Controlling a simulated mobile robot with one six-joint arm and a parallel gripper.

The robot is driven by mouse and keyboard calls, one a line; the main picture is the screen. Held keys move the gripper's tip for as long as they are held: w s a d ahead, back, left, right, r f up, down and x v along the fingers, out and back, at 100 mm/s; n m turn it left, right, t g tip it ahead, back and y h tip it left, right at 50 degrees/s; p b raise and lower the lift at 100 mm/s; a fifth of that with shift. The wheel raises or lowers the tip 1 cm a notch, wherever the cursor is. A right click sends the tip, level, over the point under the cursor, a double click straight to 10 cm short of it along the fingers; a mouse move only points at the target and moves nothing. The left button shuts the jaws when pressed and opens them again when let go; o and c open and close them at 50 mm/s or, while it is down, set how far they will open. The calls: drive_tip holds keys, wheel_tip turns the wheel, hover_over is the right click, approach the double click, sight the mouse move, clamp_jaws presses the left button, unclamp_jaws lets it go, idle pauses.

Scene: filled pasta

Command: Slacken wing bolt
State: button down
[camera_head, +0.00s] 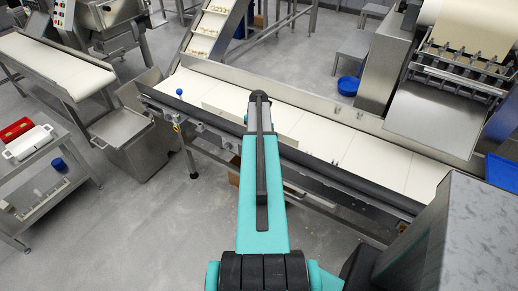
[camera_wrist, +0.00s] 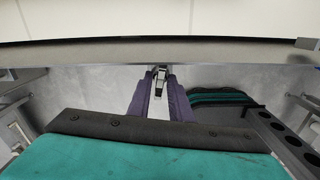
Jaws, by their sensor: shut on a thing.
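My gripper (camera_wrist: 158,82) shows in the wrist view as two purple fingers reaching up to the metal edge of the conveyor (camera_wrist: 225,52). It is shut on a small light metal piece with a dark part, which looks like the wing bolt (camera_wrist: 161,73), just below that edge. The piece is small and partly covered by the fingertips, so its wings and thread cannot be made out. In the head view my arm reaches to the near side of the white-belted conveyor (camera_head: 345,143), and it hides the gripper and the bolt.
A blue ball knob (camera_head: 179,91) stands at the conveyor's left end. A steel bin (camera_head: 128,130) and a side table (camera_head: 52,180) with red and white boxes stand at left. A machine with a steel chute (camera_head: 435,120) stands at right.

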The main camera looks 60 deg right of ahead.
drive_tip(key=shift+n, duration=0.6)
drive_tip(key=c, duration=1.3)
unclamp_jaws()
drive_tip(key=shift+r, duration=0.1)
drive_tip(key=shift+r+p, duration=1.7)
drive_tip(key=shift+r, duration=1.75)
drive_tip(key=shift+r, duration=0.1)
drive_tip(key=shift+r+b, duration=1.85)
drive_tip(key=shift+r, duration=4.95)
